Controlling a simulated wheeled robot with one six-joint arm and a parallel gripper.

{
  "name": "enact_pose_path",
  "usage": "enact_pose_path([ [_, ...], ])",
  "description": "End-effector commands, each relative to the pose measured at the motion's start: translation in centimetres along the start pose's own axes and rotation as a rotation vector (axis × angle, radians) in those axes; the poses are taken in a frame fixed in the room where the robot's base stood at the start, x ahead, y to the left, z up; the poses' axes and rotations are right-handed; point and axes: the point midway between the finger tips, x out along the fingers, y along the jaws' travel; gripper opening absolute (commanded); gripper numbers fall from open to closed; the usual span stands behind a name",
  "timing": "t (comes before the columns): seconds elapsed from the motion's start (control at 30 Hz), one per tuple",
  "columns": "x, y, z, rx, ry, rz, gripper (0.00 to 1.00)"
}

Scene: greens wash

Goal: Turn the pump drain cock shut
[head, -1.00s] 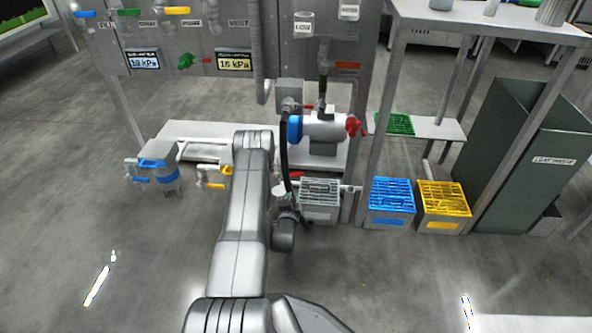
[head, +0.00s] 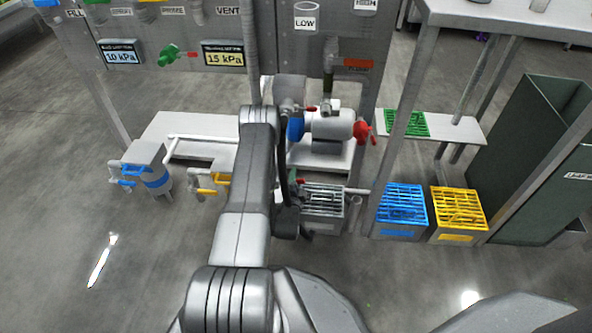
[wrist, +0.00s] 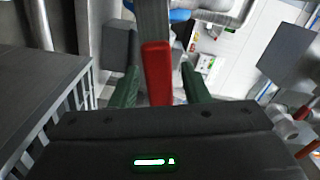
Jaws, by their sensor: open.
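In the wrist view a red lever handle (wrist: 157,72) stands upright between the two green fingers of my gripper (wrist: 160,88). It looks like the pump drain cock's handle. The fingers are open, one on each side, with gaps visible; I cannot tell whether either touches it. The cock's body is hidden. In the head view a small red piece (head: 299,182) shows beside my arm, below the pump (head: 330,125), and may be the same lever. My gripper is mostly hidden behind my arm there.
A grey grated crate (head: 322,222), a blue crate (head: 400,232) and a yellow crate (head: 458,236) stand right of my arm. A blue-banded canister (head: 152,172) stands left. A grey slatted thing (wrist: 75,118) is close at the left of my gripper. Open floor lies at front left.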

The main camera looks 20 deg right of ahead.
Motion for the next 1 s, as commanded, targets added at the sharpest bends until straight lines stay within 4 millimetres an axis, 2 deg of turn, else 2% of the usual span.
enact_pose_path([
  [0.4,-0.3,0.0,-0.1,0.000,0.000,0.001,0.42],
  [0.6,-0.3,0.0,-0.1,0.000,0.000,0.001,0.03],
  [0.63,-0.3,0.0,-0.1,0.000,0.000,0.001,0.00],
  [0.83,-0.1,0.0,0.0,0.004,0.000,0.000,0.00],
  [1.0,1.8,0.1,1.3,0.044,-0.002,-0.003,0.00],
])
